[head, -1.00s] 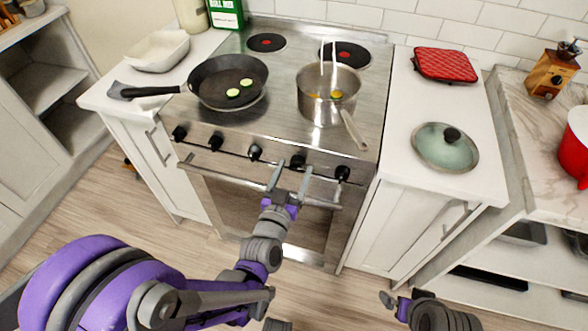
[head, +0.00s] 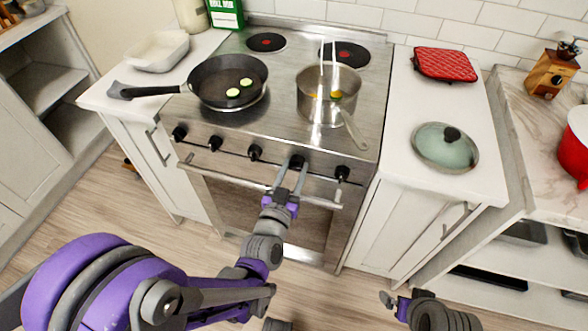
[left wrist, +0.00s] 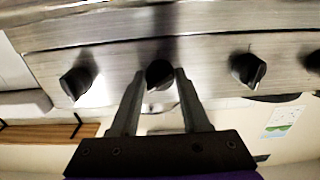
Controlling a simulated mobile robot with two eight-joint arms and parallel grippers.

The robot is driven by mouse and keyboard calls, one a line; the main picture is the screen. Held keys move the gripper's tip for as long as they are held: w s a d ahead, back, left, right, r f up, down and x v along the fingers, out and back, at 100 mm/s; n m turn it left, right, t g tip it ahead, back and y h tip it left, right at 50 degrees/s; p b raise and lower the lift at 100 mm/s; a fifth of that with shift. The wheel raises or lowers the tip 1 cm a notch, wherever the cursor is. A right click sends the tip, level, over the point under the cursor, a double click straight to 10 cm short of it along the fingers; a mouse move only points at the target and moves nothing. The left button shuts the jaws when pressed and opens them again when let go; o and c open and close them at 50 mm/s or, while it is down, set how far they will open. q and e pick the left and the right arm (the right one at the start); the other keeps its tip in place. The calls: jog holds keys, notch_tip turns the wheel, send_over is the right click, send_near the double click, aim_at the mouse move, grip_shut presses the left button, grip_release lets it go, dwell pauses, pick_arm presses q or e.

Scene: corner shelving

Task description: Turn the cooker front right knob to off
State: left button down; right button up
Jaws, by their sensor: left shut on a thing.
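The cooker (head: 385,80) has a row of several black knobs on its steel front. My left gripper (head: 297,170) is shut on the knob second from the right (head: 297,161). In the left wrist view this knob (left wrist: 159,74) sits between the two fingertips of the left gripper (left wrist: 160,82). The rightmost knob (head: 342,173) is free, just right of the gripper. The knob's pointer marking is too small to read. My right gripper (head: 392,301) is low at the front right, away from the cooker; its jaws are unclear.
A frying pan (head: 210,85) with green slices and a saucepan (head: 312,108) stand on the hob. The saucepan handle points towards the front right. The oven handle bar (head: 225,180) runs below the knobs. A lid (head: 430,150) lies on the right counter.

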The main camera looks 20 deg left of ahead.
pick_arm(q)
jog(key=n, duration=0.6)
jog(key=shift+b, duration=0.4)
jog(key=n, duration=0.5)
jog(key=shift+n, duration=0.3)
jog(key=shift+c, duration=1.9)
grip_release()
jog(key=shift+s, duration=0.15)
